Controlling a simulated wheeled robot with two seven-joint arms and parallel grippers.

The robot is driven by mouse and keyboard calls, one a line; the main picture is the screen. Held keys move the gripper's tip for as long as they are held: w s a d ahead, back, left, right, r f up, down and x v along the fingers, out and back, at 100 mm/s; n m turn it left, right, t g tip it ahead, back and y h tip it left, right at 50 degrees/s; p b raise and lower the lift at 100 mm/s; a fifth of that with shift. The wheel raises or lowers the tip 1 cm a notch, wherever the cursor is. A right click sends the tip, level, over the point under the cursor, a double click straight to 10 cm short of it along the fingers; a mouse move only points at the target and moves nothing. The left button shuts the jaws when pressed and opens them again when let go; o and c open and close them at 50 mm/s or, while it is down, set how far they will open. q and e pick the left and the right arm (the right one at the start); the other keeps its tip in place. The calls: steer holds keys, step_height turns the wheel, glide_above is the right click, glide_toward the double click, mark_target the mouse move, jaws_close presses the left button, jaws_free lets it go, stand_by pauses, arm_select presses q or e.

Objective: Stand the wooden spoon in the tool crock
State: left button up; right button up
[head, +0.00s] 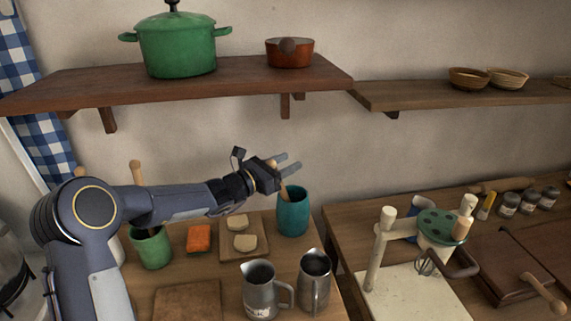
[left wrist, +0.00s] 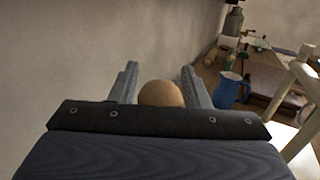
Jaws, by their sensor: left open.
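A teal crock (head: 293,216) stands at the back right of the near counter. A wooden spoon (head: 283,191) stands in it, tilted to the left, its lower part hidden inside the crock. My left gripper (head: 287,162) is above the crock with its fingers apart, next to the spoon's upper part. In the left wrist view, the rounded wooden end of the spoon (left wrist: 161,94) shows between the two open fingers; I cannot tell whether they touch it. A green crock (head: 151,249) stands at the left, with a wooden handle (head: 137,173) rising behind my arm. My right gripper is not in view.
Two metal jugs (head: 259,288) (head: 315,279) stand in front of the teal crock. An orange block (head: 199,238) and a board (head: 262,243) with pale pieces lie left of it. A shelf (head: 240,80) with a green pot (head: 178,48) hangs above my arm.

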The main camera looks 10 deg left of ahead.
arm_select(q)
steer(key=b+v, duration=0.1)
steer(key=v, duration=0.6)
steer(key=shift+s+a+b, duration=0.3)
steer(key=shift+b, duration=0.1)
steer(key=shift+r, duration=0.1)
